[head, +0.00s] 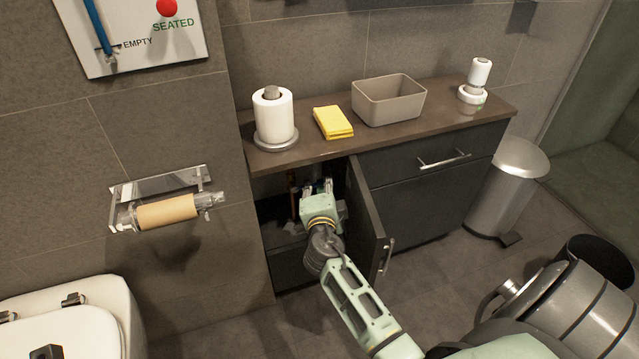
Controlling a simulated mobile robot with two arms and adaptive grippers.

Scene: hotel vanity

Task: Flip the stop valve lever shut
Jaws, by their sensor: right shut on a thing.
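My right gripper (317,187) reaches into the open vanity cabinet under the counter. Its fingers are shut around the place where the stop valve lever sits, beside a thin copper-coloured pipe (291,190). The lever and valve are small, dark and mostly hidden by the gripper, so I cannot tell the lever's angle. My left gripper is out of view.
The cabinet door (367,225) stands open just right of my right arm. The counter (330,152) above holds a paper roll (273,118), yellow cloth (333,122), grey bin (388,102) and dispenser (473,90). A trash can (505,190) stands right.

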